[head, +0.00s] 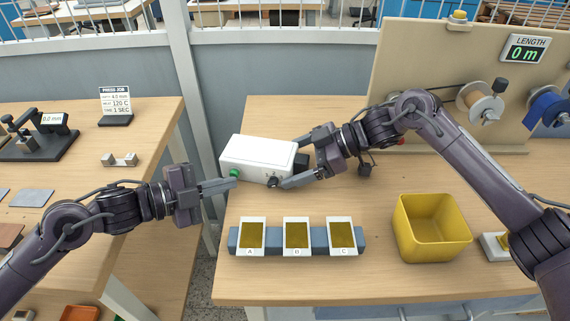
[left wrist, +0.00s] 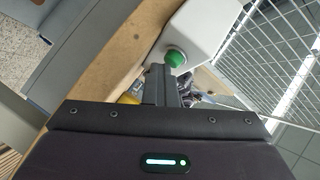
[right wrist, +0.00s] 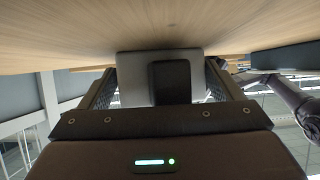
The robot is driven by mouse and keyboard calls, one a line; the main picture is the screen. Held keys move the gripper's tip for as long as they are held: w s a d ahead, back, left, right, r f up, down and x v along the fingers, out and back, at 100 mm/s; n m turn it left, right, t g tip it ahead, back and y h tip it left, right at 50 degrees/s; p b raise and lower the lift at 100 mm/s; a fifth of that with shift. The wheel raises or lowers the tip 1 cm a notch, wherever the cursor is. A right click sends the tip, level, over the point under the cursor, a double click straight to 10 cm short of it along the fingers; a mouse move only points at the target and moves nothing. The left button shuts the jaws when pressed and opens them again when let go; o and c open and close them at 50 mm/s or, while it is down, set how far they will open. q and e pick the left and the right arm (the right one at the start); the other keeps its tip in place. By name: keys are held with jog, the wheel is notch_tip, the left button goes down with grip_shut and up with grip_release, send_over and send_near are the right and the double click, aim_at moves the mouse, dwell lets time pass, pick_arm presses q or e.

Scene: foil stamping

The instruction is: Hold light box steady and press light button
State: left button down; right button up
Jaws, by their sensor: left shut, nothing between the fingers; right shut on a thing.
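The light box (head: 258,152) is a white box on the wooden table, and its green light button (head: 234,173) is on its front face at the left. My left gripper (head: 235,183) is shut and empty, its fingertips right by the button. In the left wrist view the closed fingertips (left wrist: 168,70) point at the green button (left wrist: 175,57); I cannot tell whether they touch it. My right gripper (head: 289,166) is shut on the light box from its right end. In the right wrist view its fingers stand either side of the box (right wrist: 135,65) and a black part.
In front lies a blue-grey holder (head: 270,246) with cards A, B and C. A yellow bin (head: 430,230) stands at right. A beige panel (head: 440,60) with spools and a length display is at the back right. A gap separates the left table (head: 60,230).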

pick_arm(q)
jog(key=shift+r, duration=0.1)
jog(key=s+a, duration=0.1)
jog(key=s, duration=0.5)
jog(key=shift+a, duration=0.25)
dwell(0.3)
pick_arm(e)
jog(key=o, duration=0.6)
jog(key=shift+d, duration=0.1)
